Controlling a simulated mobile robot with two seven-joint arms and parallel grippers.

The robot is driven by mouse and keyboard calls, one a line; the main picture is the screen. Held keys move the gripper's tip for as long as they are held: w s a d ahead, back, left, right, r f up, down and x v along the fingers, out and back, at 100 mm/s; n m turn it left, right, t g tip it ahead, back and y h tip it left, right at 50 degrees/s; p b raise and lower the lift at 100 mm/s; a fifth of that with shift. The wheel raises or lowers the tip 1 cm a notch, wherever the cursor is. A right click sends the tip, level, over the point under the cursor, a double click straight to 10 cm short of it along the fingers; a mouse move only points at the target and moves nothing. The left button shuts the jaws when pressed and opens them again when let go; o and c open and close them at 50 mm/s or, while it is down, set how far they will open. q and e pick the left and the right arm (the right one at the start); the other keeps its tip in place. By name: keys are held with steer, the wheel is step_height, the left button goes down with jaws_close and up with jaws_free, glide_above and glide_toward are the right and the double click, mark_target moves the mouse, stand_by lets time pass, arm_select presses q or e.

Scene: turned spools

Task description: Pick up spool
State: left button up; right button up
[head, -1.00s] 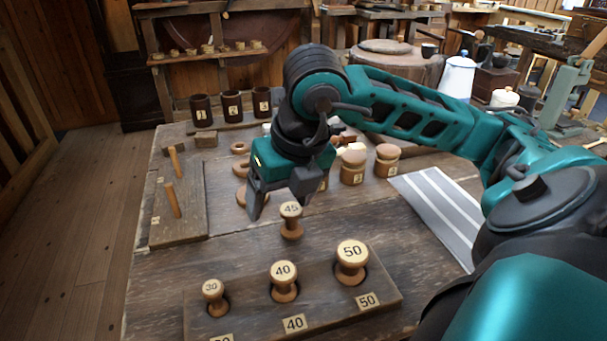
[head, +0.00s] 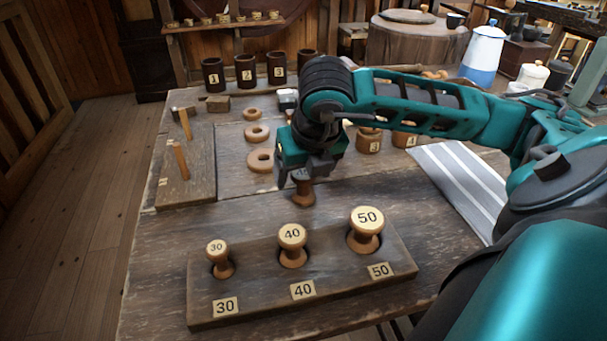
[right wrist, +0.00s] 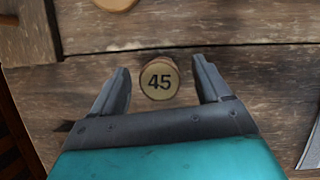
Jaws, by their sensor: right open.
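The spool marked 45 (head: 303,192) stands upright on the table behind the numbered block, its top partly hidden by my right gripper in the head view. My right gripper (head: 300,180) points down over it and is open. In the right wrist view the 45 spool (right wrist: 159,79) sits between the two open fingers (right wrist: 162,88), with a gap on each side. Spools marked 30 (head: 219,259), 40 (head: 292,245) and 50 (head: 365,231) stand in holes of the block (head: 262,299). My left gripper is not in view.
A board with two pegs (head: 188,190) lies at the left, and wooden rings (head: 257,133) lie behind the spool. Numbered dark cups (head: 245,70) stand at the back, lidded wooden jars (head: 369,142) beyond my arm. A striped cloth (head: 457,180) lies at the right.

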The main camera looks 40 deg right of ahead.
mark_target(304, 172)
steer(key=x, duration=0.3)
steer(key=c, duration=1.1)
